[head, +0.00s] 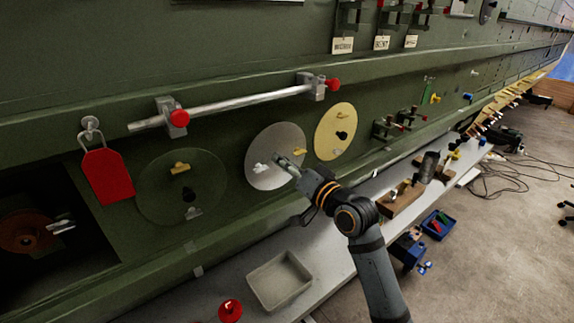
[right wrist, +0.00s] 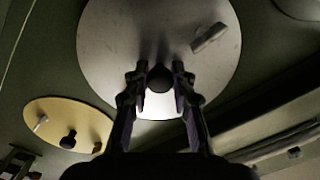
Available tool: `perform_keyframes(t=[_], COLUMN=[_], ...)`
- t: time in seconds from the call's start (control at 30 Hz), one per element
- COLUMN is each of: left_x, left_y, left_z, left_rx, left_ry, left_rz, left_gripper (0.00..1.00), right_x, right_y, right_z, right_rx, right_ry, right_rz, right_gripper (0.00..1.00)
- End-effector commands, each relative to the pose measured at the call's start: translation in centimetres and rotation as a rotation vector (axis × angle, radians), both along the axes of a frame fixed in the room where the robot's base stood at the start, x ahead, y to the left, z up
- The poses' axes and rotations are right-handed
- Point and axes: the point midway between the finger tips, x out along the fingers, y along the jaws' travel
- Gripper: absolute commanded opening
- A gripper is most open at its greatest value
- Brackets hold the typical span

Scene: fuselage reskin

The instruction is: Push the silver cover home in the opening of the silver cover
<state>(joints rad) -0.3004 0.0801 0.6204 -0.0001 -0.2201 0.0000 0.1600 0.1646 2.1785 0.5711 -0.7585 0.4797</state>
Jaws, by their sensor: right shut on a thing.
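The silver cover (head: 268,145) is a round disc against the green wall, between a green disc and a yellow disc. It fills the upper middle of the right wrist view (right wrist: 130,50), where a small metal tab (right wrist: 209,38) shows near its edge. My right gripper (head: 291,161) reaches it from the lower right. In the right wrist view my right gripper (right wrist: 160,82) has its two fingers shut on either side of the cover's dark knob (right wrist: 160,77). The opening's edge is hidden behind the disc, and I cannot tell whether the cover sits flush. My left gripper is not in view.
A green disc (head: 155,195) lies left and a yellow disc (head: 333,125) right. A metal bar (head: 245,102) with red knobs runs above. A red tag (head: 105,175) hangs at left.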

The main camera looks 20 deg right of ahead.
Motion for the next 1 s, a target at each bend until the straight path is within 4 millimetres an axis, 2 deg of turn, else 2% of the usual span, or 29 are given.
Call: perform_keyframes(t=[0.77, 0.8, 1.0], left_x=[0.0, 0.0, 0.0], left_y=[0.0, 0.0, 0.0], left_z=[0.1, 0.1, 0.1], left_rx=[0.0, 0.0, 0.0], left_ry=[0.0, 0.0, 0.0], left_rz=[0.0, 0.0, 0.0], left_gripper=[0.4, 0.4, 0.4], right_x=[1.4, 1.4, 1.4], right_y=[0.5, 0.5, 0.5], right_z=[0.2, 0.2, 0.1], right_rx=[0.001, 0.001, 0.0], right_ry=[-0.004, -0.004, -0.002], right_rz=[0.0, 0.0, -0.001], right_gripper=[0.0, 0.25, 0.51])
